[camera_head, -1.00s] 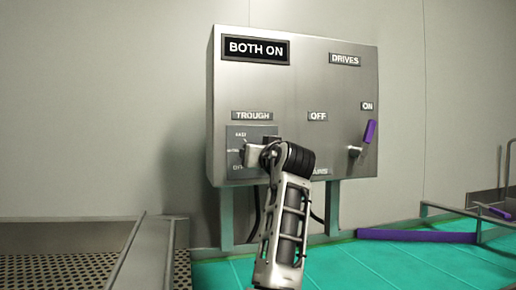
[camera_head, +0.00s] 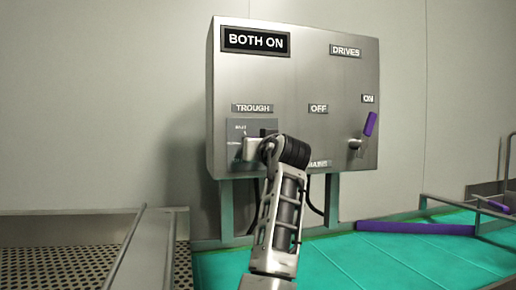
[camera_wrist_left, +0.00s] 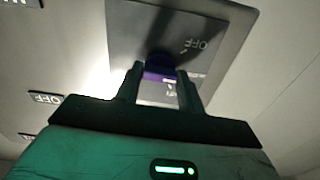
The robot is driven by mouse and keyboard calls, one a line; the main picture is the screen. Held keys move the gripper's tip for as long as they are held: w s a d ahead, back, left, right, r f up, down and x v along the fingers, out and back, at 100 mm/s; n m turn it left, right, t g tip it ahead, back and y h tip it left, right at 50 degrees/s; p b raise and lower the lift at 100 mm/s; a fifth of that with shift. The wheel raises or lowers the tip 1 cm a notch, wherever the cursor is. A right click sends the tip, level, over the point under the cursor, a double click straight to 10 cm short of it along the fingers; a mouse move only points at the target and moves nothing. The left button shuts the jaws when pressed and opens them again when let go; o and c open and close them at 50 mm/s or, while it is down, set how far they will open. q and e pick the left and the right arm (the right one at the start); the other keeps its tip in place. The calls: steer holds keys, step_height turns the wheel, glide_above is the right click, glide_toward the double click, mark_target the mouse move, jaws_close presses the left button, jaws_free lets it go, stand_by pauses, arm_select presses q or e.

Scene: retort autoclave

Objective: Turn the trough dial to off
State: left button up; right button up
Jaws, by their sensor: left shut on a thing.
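The grey control box shows a trough dial plate (camera_head: 238,127) under the TROUGH label (camera_head: 252,108), at its lower left. My left gripper (camera_head: 249,148) is at that plate and hides the dial in the head view. In the left wrist view, my left gripper (camera_wrist_left: 160,76) is shut on the purple dial knob (camera_wrist_left: 160,66), with a finger on each side. The dial plate (camera_wrist_left: 128,30) with an OFF marking lies behind it. Which marking the knob points to cannot be told. The display (camera_head: 255,41) reads BOTH ON. My right gripper is not in view.
A DRIVES switch with a purple handle (camera_head: 370,124) is at the box's right, below an ON label (camera_head: 368,98). A green surface (camera_head: 370,262) lies below, with a purple bar (camera_head: 415,228) along it. A perforated metal tray (camera_head: 65,268) is at lower left.

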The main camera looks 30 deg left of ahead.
arm_select(q)
steer(key=shift+n, duration=0.3)
steer(key=n+b, duration=0.1)
steer(key=n, duration=0.7)
steer(key=shift+d+n, duration=0.1)
steer(key=shift+n, duration=0.6)
steer(key=o, duration=1)
